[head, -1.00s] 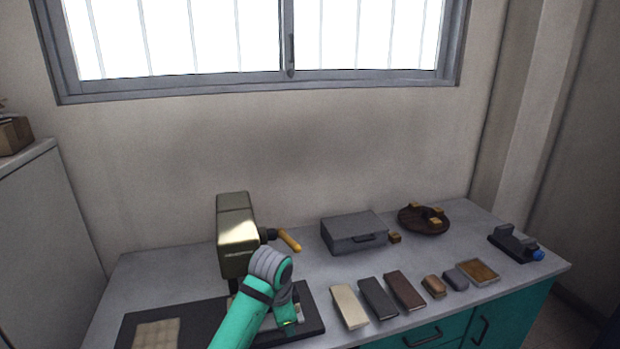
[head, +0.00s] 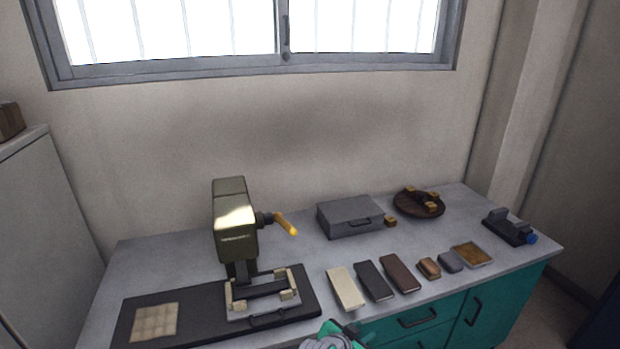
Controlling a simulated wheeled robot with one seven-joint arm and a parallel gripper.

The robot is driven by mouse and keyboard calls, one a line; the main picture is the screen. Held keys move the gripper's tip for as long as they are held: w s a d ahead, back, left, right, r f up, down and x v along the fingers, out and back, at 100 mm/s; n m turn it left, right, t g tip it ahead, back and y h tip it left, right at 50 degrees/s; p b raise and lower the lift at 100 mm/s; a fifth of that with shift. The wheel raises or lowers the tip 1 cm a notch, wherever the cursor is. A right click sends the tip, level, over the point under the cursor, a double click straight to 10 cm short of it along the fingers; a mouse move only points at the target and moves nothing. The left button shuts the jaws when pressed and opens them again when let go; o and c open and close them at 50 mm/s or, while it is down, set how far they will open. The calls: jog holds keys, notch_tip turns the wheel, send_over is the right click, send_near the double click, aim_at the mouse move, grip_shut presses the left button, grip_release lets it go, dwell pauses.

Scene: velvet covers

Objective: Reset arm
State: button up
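My arm (head: 338,338) shows only as a small teal and grey piece at the bottom edge of the head view, in front of the bench. The gripper at its end is not visible, so what it holds cannot be seen. A dark olive press (head: 235,222) with a yellow-tipped lever (head: 287,224) stands on the bench at the left. Below its head is a grey fixture (head: 240,308) with pale corner blocks, on a black base board (head: 190,334). A beige grid pad (head: 155,321) lies on the board's left part.
The grey bench (head: 310,256) holds a cream block (head: 346,288), a dark grey block (head: 375,281), a brown block (head: 400,274) and smaller pieces in a row. Behind are a grey case (head: 350,216) and a round brown tray (head: 406,209). A black device (head: 508,228) stands at the right end.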

jog(key=s+a+f+n+t+y, duration=0.1)
jog(key=s+f+n+t+y, duration=0.15)
jog(key=s, duration=0.55)
jog(key=s+a+f+n+t+y, duration=0.1)
jog(key=s+a+f+n, duration=0.2)
jog(key=s, duration=0.5)
jog(key=s+f+n+t+y, duration=0.1)
jog(key=s+f+n+t, duration=0.2)
jog(key=s, duration=0.6)
jog(key=s+a+r, duration=0.3)
jog(key=s, duration=0.3)
jog(key=s+a+r+y, duration=0.1)
jog(key=s+a+r, duration=0.2)
jog(key=s, duration=0.4)
jog(key=s+a+r+y, duration=0.1)
jog(key=s+a+r, duration=0.2)
jog(key=s, duration=0.4)
jog(key=shift+a+r, duration=0.35)
jog(key=shift+a, duration=0.4)
